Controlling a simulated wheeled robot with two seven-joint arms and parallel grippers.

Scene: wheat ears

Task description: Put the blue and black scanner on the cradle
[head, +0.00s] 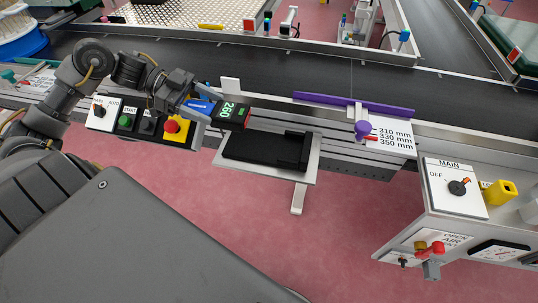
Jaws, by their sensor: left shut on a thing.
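The blue and black scanner (230,113) is held in my left gripper (199,107). Its blue part shows between the fingers, and its black end with a green "260" display points right, tilted sideways. The black cradle (262,150) lies on a pale shelf (312,160) below and to the right of the scanner. The scanner is apart from the cradle's main bed, up and to its left in the picture. The grip itself is partly hidden by the fingers. My right gripper is not in view.
A control box (148,124) with a green button and yellow-and-red emergency stop sits just below my left gripper. A dark conveyor (300,75) runs behind. A purple guide (350,103) and a size label (393,137) are to the right. A MAIN switch box (455,188) stands at the right.

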